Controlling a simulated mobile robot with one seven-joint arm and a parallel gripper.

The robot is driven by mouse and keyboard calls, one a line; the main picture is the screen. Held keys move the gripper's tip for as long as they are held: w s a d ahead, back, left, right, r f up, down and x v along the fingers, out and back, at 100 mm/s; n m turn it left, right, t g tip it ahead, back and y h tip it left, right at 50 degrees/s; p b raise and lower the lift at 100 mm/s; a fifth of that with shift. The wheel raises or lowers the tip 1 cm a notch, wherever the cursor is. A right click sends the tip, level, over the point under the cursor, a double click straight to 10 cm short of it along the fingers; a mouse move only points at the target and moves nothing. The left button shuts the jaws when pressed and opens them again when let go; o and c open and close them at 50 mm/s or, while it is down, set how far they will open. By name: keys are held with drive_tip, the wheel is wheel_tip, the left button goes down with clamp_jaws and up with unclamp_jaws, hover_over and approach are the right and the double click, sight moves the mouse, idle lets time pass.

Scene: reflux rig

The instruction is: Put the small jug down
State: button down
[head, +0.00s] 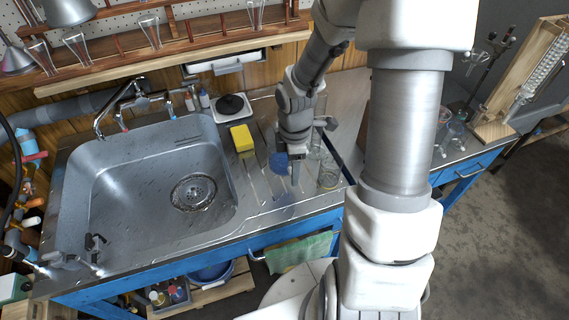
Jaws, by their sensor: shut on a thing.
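My gripper (287,168) points down over the ribbed steel drainboard (255,195), right of the sink basin. It is shut on a small blue thing (279,163), which I take to be the small jug. Its shape is mostly hidden by the fingers, and no handle or spout can be made out. A faint bluish reflection shows on the steel below it. I cannot tell whether its base touches the steel.
Clear glass vessels (328,175) stand just right of my gripper. A yellow sponge (242,138) lies to its left, and a white device with a dark round top (231,107) is behind. The sink (130,190) is empty. The drainboard's front is clear.

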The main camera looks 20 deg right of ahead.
drive_tip(key=shift+s+d+r, duration=0.3)
drive_tip(key=shift+s+r, duration=0.1)
drive_tip(key=shift+s, duration=0.1)
drive_tip(key=shift+s+d+r, duration=0.3)
drive_tip(key=shift+s+r, duration=0.05)
drive_tip(key=shift+s, duration=0.15)
